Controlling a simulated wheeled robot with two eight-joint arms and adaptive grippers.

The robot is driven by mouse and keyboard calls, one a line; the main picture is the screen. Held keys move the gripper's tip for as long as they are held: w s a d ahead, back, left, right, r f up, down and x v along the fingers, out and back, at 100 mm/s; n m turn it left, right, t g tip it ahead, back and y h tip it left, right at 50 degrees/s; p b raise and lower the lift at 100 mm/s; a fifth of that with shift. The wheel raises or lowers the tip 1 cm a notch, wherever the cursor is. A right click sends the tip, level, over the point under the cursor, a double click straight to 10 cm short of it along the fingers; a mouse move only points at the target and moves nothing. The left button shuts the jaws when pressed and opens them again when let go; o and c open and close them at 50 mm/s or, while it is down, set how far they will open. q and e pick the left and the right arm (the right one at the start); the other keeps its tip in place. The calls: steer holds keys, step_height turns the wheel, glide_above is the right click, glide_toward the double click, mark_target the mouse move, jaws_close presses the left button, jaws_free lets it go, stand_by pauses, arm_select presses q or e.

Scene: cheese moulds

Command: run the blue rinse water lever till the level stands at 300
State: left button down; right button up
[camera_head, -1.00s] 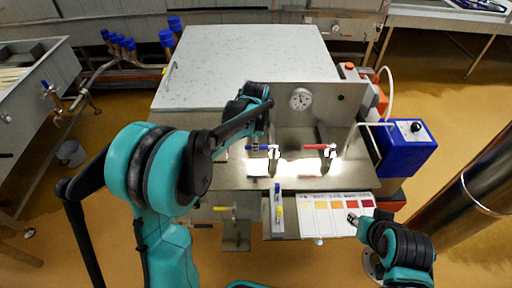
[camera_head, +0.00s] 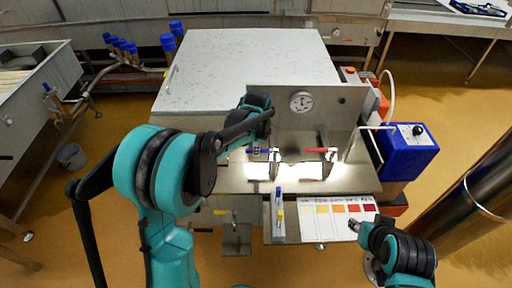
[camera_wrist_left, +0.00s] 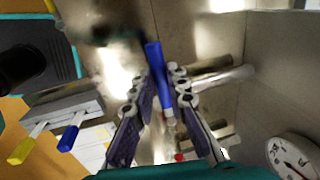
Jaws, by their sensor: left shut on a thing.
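The blue lever (camera_head: 263,151) sits on its valve at the front of the steel bench, left of the red lever (camera_head: 319,150). In the left wrist view the blue lever (camera_wrist_left: 154,62) runs between the two fingers of my left gripper (camera_wrist_left: 160,80), which is shut on it. In the head view my left forearm hides most of that gripper. A round dial gauge (camera_head: 301,102) is on the panel behind; it also shows in the left wrist view (camera_wrist_left: 292,155). Its reading is too small to tell. My right gripper (camera_head: 354,224) is near the colour card; its jaws are unclear.
A card with yellow to red patches (camera_head: 338,220) lies at the bench front. A blue box (camera_head: 405,150) with a black knob is at the right. A large pale-topped vat (camera_head: 245,68) stands behind. A shiny steel column (camera_head: 478,195) is at the far right.

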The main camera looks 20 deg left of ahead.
arm_select(q)
steer(key=shift+s+d+n+g+y+p, duration=0.25)
steer(key=shift+s+d+n, duration=0.4)
steer(key=shift+n, duration=0.8)
steer(key=shift+s+d+n+g+y+p, duration=0.15)
steer(key=shift+s+d+n+p, duration=0.4)
steer(key=shift+n, duration=0.85)
steer(key=shift+s+d+n+g+y+p, duration=0.1)
steer(key=shift+s+d+n+y+p, duration=0.2)
steer(key=shift+s+d+n, duration=0.8)
steer(key=shift+w+a+n, duration=0.3)
steer(key=shift+a+n, duration=0.1)
steer(key=shift+n, duration=0.05)
steer(key=c, duration=1.5)
jaws_free()
steer(key=shift+r, duration=0.1)
steer(key=v, duration=1.1)
steer(key=shift+d+r, duration=0.1)
steer(key=shift+r, duration=0.3)
